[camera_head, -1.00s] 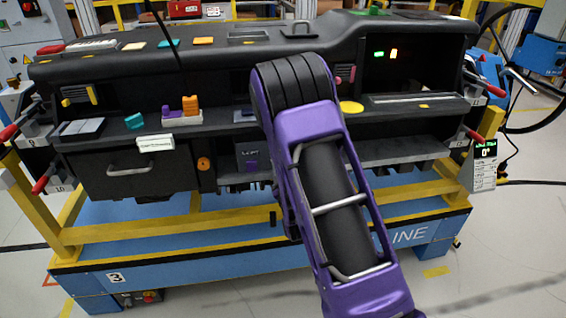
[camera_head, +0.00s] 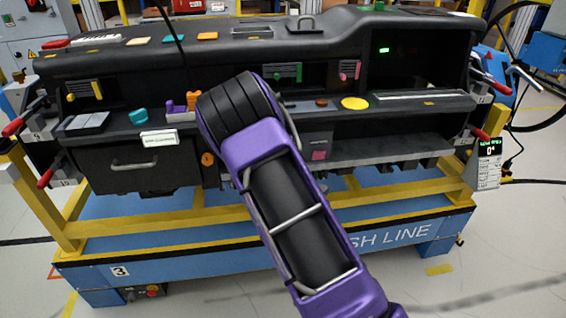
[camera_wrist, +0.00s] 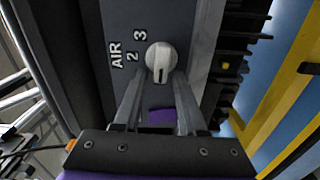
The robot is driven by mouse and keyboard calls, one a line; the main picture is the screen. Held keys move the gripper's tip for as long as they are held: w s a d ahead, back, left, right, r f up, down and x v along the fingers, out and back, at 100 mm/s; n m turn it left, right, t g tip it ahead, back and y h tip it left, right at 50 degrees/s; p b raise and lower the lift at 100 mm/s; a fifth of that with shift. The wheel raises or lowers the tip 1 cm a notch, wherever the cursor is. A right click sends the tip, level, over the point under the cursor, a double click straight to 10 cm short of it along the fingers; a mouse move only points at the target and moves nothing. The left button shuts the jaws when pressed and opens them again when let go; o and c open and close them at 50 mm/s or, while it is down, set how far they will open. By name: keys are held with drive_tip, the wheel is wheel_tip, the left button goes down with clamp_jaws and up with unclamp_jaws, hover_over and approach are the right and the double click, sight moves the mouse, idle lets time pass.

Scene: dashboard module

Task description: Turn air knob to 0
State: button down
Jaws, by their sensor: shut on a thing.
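The air knob (camera_wrist: 161,57) is a round white dial on a dark grey panel in the wrist view. "AIR" and the digits 2 and 3 are printed to its left. A dark pointer mark on the knob faces the bottom of the picture. Other digits are not visible. My gripper (camera_wrist: 160,80) reaches up from below, with one metal finger at each side of the knob's lower part. It is shut on the knob. In the head view my purple arm hides the gripper and the knob.
The black dashboard (camera_head: 370,20) rests on a yellow and blue frame (camera_head: 120,240). A drawer with a handle (camera_head: 134,163) is left of my arm. A panel with a pink patch (camera_head: 319,155) is to its right.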

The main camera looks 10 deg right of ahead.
drive_tip(key=shift+d+n, duration=0.15)
drive_tip(key=shift+n, duration=0.25)
drive_tip(key=c, duration=0.8)
unclamp_jaws()
drive_tip(key=s+p, duration=0.6)
drive_tip(key=s, duration=1.1)
drive_tip(key=shift+s, duration=0.2)
